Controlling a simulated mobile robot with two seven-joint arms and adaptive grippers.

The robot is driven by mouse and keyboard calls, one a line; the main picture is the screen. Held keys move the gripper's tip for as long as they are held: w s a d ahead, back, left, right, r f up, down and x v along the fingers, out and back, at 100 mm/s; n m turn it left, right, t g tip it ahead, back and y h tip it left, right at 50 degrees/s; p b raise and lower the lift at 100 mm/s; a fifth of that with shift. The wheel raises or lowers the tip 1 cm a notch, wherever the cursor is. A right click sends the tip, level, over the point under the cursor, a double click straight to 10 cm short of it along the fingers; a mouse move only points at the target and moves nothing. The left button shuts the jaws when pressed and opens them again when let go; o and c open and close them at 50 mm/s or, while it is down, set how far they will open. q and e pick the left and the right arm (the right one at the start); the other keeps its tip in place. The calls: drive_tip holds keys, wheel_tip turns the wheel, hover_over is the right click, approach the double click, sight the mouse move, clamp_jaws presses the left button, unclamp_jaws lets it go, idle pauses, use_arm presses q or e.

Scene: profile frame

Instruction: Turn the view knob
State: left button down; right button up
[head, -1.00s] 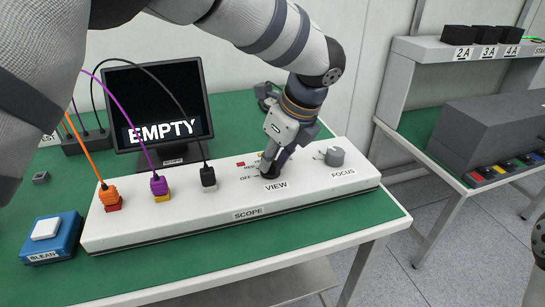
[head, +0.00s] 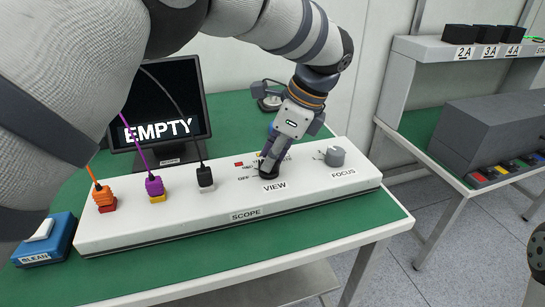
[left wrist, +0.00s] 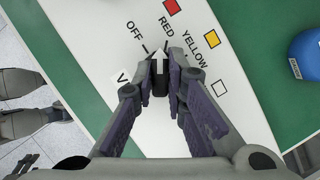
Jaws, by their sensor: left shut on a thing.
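The view knob (head: 268,170) is a dark knob on the white SCOPE panel (head: 215,207), behind the VIEW label. My left gripper (left wrist: 160,84) is shut on the view knob from above, one finger on each side. In the left wrist view the dark knob (left wrist: 160,80) shows between the fingertips, next to the OFF and RED marks. The monitor (head: 160,104) reads EMPTY. My right gripper is not in view.
The focus knob (head: 334,156) stands right of the view knob. Orange (head: 104,195), purple (head: 155,186) and black (head: 205,177) cable plugs stand on the panel's left half. A blue box (head: 42,242) is at the left. Another table with a grey case (head: 490,135) is at the right.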

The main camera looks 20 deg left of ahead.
use_arm(q)
drive_tip(key=n, duration=0.2)
drive_tip(key=n+g+b, duration=0.1)
drive_tip(key=n, duration=0.1)
drive_tip(key=shift+w+f+g, duration=0.1)
drive_tip(key=shift+f+g, duration=0.2)
drive_tip(key=shift+f, duration=0.05)
drive_tip(key=shift+r+n+g+h+b, duration=0.1)
drive_tip(key=shift+n+g+h+b, duration=0.4)
drive_tip(key=shift+n, duration=0.6)
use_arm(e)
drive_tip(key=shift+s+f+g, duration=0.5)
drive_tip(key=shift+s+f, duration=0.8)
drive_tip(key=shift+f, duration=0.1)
use_arm(q)
drive_tip(key=c, duration=1.6)
unclamp_jaws()
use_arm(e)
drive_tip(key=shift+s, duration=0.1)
use_arm(q)
drive_tip(key=shift+a, duration=0.1)
drive_tip(key=shift+r, duration=0.15)
